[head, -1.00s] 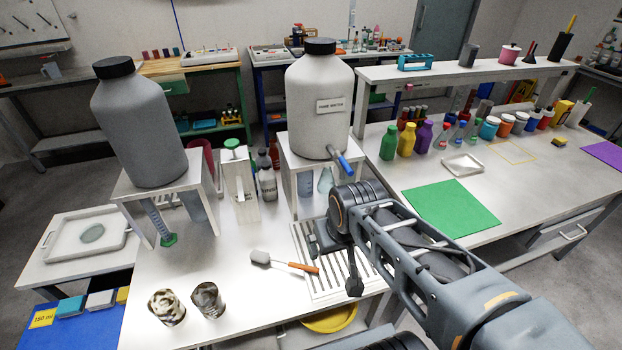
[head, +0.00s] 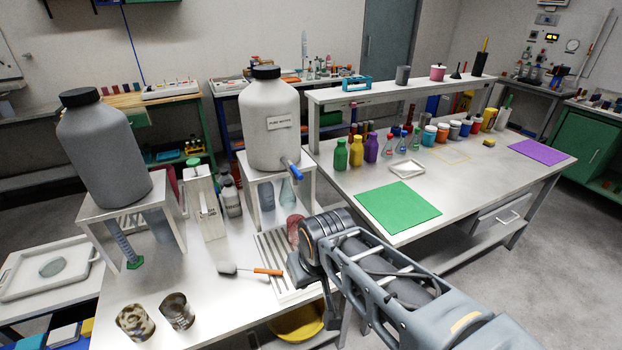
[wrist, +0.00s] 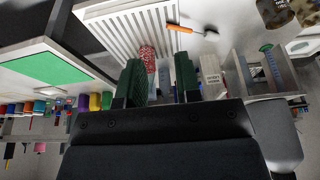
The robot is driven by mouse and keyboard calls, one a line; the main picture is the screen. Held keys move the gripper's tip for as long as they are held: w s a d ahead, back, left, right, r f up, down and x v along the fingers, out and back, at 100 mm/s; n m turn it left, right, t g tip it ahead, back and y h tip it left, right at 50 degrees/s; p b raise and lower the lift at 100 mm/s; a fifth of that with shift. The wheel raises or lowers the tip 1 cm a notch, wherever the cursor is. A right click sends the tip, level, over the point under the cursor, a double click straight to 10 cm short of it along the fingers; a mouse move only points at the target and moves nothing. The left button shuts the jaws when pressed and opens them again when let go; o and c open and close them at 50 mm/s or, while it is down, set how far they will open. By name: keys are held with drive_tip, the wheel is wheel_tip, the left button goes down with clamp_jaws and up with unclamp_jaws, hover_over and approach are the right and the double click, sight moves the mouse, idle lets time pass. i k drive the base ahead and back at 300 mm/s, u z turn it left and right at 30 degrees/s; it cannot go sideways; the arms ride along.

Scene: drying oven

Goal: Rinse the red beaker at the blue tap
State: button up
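The red beaker (head: 293,229), a small reddish glass, is on the slatted draining rack beside my arm, partly hidden by the wrist in the head view. In the wrist view the red beaker (wrist: 148,56) shows just past my left-hand finger, off-centre. My gripper (wrist: 160,62) is open, its two dark green finger pads apart with a gap between them. I cannot tell whether a finger touches the beaker. The blue tap (head: 295,173) sticks out from the base of the white water carboy (head: 272,125), on a white stand above the rack's far end.
Two stained beakers (head: 135,322) stand at the front left. A grey carboy (head: 104,150) stands on another stand. Coloured bottles (head: 356,151) and a green mat (head: 398,212) are on the right bench.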

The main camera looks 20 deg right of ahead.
sight(298, 175)
drive_tip(key=k, duration=0.1)
drive_tip(key=u, duration=0.8)
drive_tip(key=i, duration=0.5)
drive_tip(key=z, duration=0.5)
